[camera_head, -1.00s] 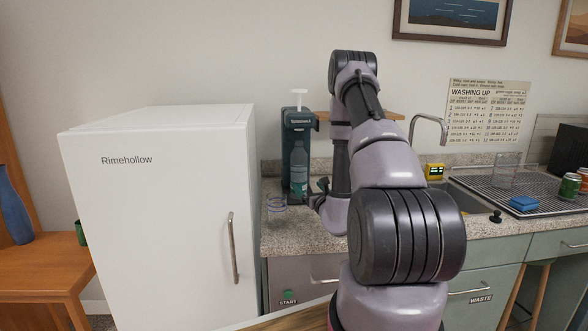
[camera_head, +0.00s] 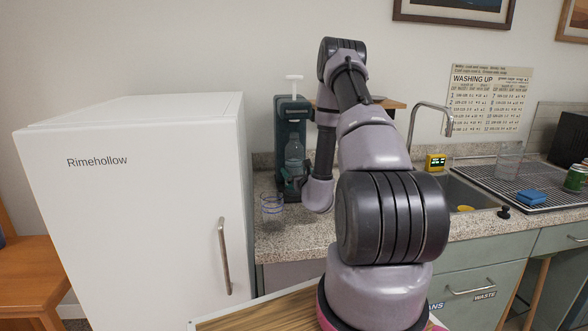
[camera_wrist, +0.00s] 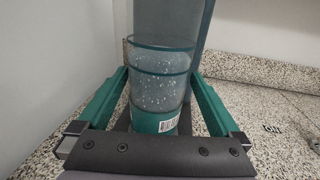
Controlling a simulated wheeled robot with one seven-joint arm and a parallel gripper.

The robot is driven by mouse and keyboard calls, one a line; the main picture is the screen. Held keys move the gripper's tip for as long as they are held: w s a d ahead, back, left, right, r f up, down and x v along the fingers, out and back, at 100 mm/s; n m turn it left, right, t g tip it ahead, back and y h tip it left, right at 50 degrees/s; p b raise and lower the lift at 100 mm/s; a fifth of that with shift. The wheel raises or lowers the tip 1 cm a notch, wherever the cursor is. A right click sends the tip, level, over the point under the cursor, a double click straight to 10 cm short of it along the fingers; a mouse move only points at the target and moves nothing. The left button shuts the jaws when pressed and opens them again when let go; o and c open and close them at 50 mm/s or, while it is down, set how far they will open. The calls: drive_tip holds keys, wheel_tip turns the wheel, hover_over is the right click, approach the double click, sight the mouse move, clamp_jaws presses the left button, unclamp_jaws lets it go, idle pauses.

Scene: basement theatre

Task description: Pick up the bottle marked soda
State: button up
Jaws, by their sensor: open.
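A clear bottle with a teal lower part (camera_head: 294,152) stands upright in a dark teal drinks machine (camera_head: 281,120) on the counter. I cannot read a soda mark on it. In the wrist view a clear, droplet-speckled vessel with teal bands and a barcode label, seemingly this bottle (camera_wrist: 160,92), stands between the fingers of my gripper (camera_wrist: 160,75). The teal fingers are open, one on each side of it. I cannot tell whether either touches it. In the head view my gripper is mostly hidden, low at the machine's right side.
A clear glass (camera_head: 272,209) stands on the counter in front of the machine. A white fridge (camera_head: 140,215) is close on the left. A wooden shelf (camera_head: 385,103) is behind my arm. The sink (camera_head: 470,192) and drying rack (camera_head: 500,186) lie to the right.

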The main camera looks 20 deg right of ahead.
sight(292, 164)
drive_tip(key=w, duration=0.4)
drive_tip(key=shift+w+d+r, duration=0.15)
drive_tip(key=shift+w+r, duration=0.05)
drive_tip(key=shift+w, duration=0.05)
drive_tip(key=shift+c, duration=0.3)
drive_tip(key=c, duration=1.5)
clamp_jaws()
drive_tip(key=shift+r, duration=0.2)
